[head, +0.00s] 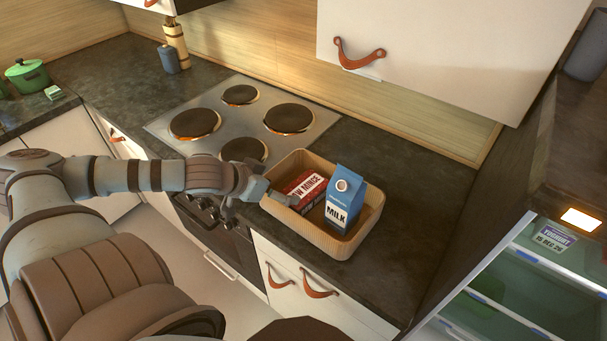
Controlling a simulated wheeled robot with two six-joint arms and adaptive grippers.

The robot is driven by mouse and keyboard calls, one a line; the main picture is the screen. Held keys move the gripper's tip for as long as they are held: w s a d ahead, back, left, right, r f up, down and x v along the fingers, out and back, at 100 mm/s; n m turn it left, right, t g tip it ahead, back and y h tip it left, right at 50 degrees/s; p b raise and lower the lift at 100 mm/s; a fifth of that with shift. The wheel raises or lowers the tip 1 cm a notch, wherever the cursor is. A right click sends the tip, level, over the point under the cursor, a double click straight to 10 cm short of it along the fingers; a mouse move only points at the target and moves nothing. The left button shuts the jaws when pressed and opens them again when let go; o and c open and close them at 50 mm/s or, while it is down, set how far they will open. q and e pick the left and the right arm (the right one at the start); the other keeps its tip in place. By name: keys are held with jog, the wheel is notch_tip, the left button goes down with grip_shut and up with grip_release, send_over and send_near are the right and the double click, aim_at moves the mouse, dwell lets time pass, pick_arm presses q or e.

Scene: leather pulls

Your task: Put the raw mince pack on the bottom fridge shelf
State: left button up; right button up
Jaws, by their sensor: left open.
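The raw mince pack (306,188) is red with a white label reading "W MINCE". It lies in a tan ribbed basket (359,237) on the dark counter, beside a blue and white milk carton (343,199). My left gripper (272,197) is open at the basket's left rim, close to the pack's left end. I cannot tell whether its fingers touch the pack. The fridge (512,285) stands at the lower right with its inside lit and glass shelves showing. Its bottom shelf is not clearly in view. My right gripper is not in view.
A hob (216,150) with several dark plates lies left of the basket. A white upper cupboard (440,60) with a leather pull hangs above. Drawers with leather pulls (318,285) sit below the counter. The counter right of the basket (425,190) is clear.

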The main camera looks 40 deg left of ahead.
aim_at(301, 190)
pick_arm(q)
jog(key=w+f+b, duration=0.1)
jog(key=b, duration=0.2)
jog(key=f+b, duration=0.2)
jog(key=b, duration=0.1)
jog(key=w+f+b, duration=0.1)
jog(key=b, duration=0.2)
jog(key=shift+w+d+f, duration=0.25)
jog(key=shift+w, duration=0.1)
jog(key=b+x, duration=0.1)
jog(key=x, duration=0.2)
jog(key=shift+w+a+r, duration=0.1)
jog(key=shift+w+r, duration=0.15)
jog(key=b+x, duration=0.1)
jog(key=x, duration=0.4)
jog(key=shift+w+f+b, duration=0.15)
jog(key=shift+w+b, duration=0.1)
jog(key=shift+b, duration=0.1)
jog(key=shift+w+f, duration=0.15)
jog(key=shift+w, duration=0.05)
jog(key=shift+s, duration=0.1)
jog(key=c, duration=1.8)
